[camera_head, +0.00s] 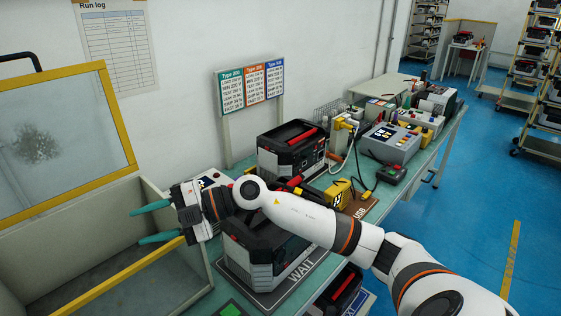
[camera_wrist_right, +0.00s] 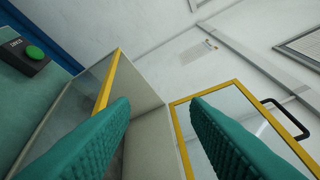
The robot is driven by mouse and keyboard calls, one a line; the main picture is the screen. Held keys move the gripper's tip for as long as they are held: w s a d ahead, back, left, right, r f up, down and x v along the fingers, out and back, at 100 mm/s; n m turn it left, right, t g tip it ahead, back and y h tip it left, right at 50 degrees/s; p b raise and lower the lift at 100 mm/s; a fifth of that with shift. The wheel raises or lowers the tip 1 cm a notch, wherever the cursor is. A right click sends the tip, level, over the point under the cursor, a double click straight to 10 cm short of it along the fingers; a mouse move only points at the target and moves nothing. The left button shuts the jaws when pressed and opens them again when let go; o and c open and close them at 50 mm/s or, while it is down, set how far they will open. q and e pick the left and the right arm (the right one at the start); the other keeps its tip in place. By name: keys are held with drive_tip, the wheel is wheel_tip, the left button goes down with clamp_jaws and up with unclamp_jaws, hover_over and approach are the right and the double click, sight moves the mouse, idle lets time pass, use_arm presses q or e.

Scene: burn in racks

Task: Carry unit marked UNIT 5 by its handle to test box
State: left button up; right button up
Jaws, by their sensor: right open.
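The test box (camera_head: 150,262) is an open grey bin with yellow edges at the left, its windowed lid (camera_head: 60,135) raised. Its rim also shows in the right wrist view (camera_wrist_right: 108,82). The visible part of its inside looks empty. My right gripper (camera_head: 150,225) is open and empty, its teal fingers over the box's right side. A black and grey unit with a red handle (camera_head: 293,150) stands on the bench. Another unit (camera_head: 262,255) sits on the WAIT mat (camera_head: 290,285), partly hidden by my right arm. I cannot read UNIT 5 on either. My left gripper is out of view.
A yellow device (camera_head: 339,194), a grey instrument (camera_head: 390,143) and cables crowd the bench further right. Type signs (camera_head: 249,84) stand at the back. Another unit (camera_head: 342,290) sits below the bench edge. A green button (camera_wrist_right: 35,53) shows near the box.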

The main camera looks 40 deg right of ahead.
drive_tip(key=d+m+g+h, duration=0.1)
drive_tip(key=d+h, duration=0.3)
drive_tip(key=d, duration=0.3)
drive_tip(key=d+f+m+g+h, duration=0.1)
drive_tip(key=d+h, duration=0.3)
drive_tip(key=d, duration=0.4)
drive_tip(key=w+d+m+g+h, duration=0.1)
drive_tip(key=d+h, duration=0.3)
drive_tip(key=d, duration=0.4)
drive_tip(key=shift+d+f+m, duration=0.15)
drive_tip(key=shift+d+m, duration=0.05)
drive_tip(key=shift+m, duration=0.2)
drive_tip(key=s+d+r+m+g+h, duration=0.2)
drive_tip(key=s+d+m+h, duration=0.1)
drive_tip(key=d, duration=0.5)
drive_tip(key=w+f+p, duration=0.1)
drive_tip(key=f, duration=0.2)
drive_tip(key=f+p, duration=0.1)
drive_tip(key=f, duration=0.3)
drive_tip(key=w+f+p, duration=0.1)
drive_tip(key=f, duration=0.3)
drive_tip(key=shift+w+a+f, duration=0.2)
drive_tip(key=shift+w+a, duration=0.1)
drive_tip(key=shift+w, duration=0.05)
